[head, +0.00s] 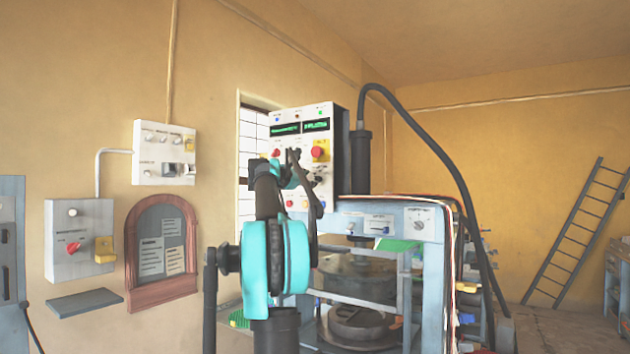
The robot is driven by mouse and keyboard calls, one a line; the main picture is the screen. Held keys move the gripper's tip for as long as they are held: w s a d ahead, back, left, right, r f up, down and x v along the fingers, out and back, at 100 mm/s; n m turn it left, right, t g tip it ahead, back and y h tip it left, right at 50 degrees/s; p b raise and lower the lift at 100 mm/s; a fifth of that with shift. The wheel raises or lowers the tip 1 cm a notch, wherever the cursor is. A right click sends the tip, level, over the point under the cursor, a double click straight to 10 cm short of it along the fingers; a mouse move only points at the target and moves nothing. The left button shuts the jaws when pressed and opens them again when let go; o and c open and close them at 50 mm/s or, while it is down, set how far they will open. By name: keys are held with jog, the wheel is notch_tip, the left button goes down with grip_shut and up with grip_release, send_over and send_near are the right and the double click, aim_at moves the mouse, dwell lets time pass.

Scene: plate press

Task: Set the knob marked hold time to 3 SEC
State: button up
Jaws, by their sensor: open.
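The press's white control panel (285,123) stands in the middle of the head view, with two green-lit displays, a red button on a yellow plate, and smaller buttons. A round dial (419,222) sits on the press's pale blue front frame to the right. The labels are too small to read, so I cannot tell which knob is marked hold time or where it points. My gripper (293,157) is in front of the panel, dark and small in the picture, open with nothing seen in it. My arm hides the panel's lower left part.
The press frame (433,290) holds a round dark platen and stands right of my arm. A thick black hose (440,150) arches over it. Wall boxes (164,152) and an arched notice board (160,250) are on the left wall. A ladder (575,232) leans at far right.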

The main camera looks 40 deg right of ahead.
aim_at(316, 179)
jog(key=shift+x, duration=2.5)
jog(key=shift+c, duration=0.5)
grip_shut()
